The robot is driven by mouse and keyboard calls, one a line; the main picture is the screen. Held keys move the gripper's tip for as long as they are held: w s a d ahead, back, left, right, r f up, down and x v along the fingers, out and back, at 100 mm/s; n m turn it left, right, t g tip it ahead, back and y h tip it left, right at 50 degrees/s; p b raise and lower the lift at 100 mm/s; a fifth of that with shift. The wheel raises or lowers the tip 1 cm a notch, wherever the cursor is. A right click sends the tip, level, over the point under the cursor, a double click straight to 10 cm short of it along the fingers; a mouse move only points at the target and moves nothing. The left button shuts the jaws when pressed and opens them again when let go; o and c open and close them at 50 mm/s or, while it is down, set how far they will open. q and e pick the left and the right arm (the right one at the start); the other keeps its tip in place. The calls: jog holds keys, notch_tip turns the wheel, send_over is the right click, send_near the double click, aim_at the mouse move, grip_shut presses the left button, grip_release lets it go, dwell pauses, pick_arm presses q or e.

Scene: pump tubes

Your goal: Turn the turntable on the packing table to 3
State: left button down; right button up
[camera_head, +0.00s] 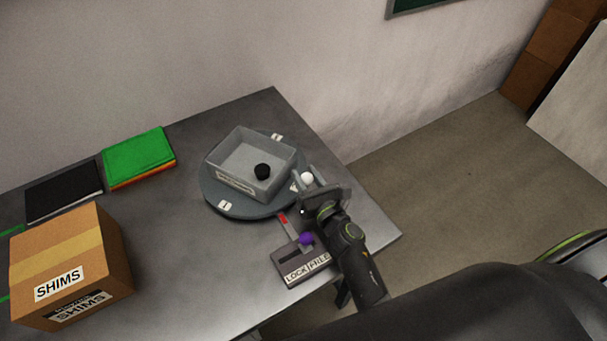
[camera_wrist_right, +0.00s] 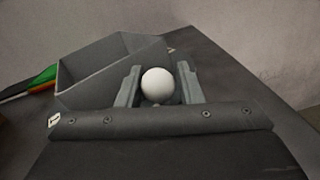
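The round grey turntable (camera_head: 215,198) is on the packing table. A white ball knob (camera_head: 307,178) is at the turntable's right edge. My right gripper (camera_head: 307,172) is around the knob; in the right wrist view the white knob (camera_wrist_right: 157,83) stands between the fingers (camera_wrist_right: 157,76) with gaps on both sides. My left gripper is out of view.
A lock box (camera_head: 289,265) labelled LOCK and FREE, with a purple knob (camera_head: 306,239) and red mark (camera_head: 283,218), is at the table's front edge. A SHIMS carton (camera_head: 104,257), black folder (camera_head: 63,191) and green stack (camera_head: 139,155) are left. Bare table (camera_head: 180,245) lies between.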

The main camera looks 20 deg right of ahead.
jog(key=shift+o, duration=1.3)
jog(key=shift+s+d, duration=0.2)
jog(key=shift+d, duration=0.05)
jog(key=shift+o, duration=0.4)
jog(key=shift+s+d, duration=0.1)
jog(key=shift+a, duration=0.2)
jog(key=s, duration=0.3)
jog(key=s+d+b, duration=0.1)
jog(key=s, duration=0.6)
jog(key=shift+s+d+b, duration=0.3)
jog(key=shift+s+d, duration=0.05)
jog(key=shift+s, duration=0.55)
jog(key=shift+d, duration=0.1)
jog(key=shift+c, duration=0.4)
